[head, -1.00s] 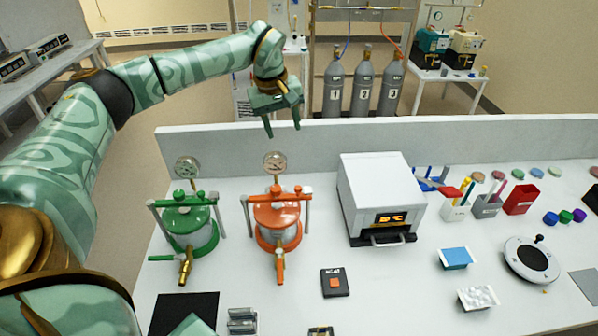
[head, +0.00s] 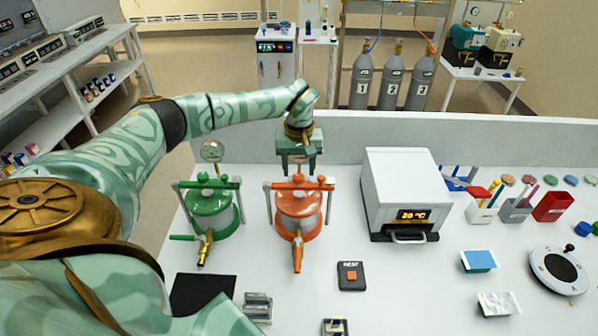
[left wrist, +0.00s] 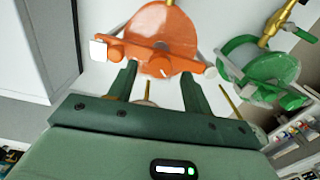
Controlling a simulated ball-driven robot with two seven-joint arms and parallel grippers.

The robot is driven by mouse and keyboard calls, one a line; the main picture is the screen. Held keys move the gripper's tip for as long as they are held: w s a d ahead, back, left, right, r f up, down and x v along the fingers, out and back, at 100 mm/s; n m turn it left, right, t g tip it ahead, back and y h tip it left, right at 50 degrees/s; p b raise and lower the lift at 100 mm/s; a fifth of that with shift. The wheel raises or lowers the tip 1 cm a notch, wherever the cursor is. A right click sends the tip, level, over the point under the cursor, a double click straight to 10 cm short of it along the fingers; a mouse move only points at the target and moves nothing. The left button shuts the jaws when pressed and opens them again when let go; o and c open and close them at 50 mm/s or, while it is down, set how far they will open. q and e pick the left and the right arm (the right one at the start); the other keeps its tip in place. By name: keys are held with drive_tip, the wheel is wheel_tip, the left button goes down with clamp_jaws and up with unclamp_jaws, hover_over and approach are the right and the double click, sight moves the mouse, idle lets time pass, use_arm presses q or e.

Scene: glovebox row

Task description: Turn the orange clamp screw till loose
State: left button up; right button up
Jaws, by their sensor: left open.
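The orange pot (head: 298,222) stands on the white bench with an orange crossbar over its lid. The orange clamp screw (head: 298,179) rises at the middle of that bar. My left gripper (head: 299,166) is open, pointing down just above and behind the screw. In the left wrist view the open fingers of the left gripper (left wrist: 156,82) reach toward the crossbar of the orange pot (left wrist: 160,30), one on each side of its middle. I cannot tell whether they touch it. The pot's gauge is mostly hidden by the gripper. My right gripper is not in view.
A similar green pot (head: 208,212) with a gauge stands close on the left. A white heater box (head: 405,185) stands on the right. A black switch box (head: 351,277) with an orange button lies in front. A low wall (head: 400,133) runs along the back.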

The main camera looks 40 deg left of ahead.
use_arm(q)
drive_tip(key=shift+f, duration=0.9)
drive_tip(key=c, duration=1)
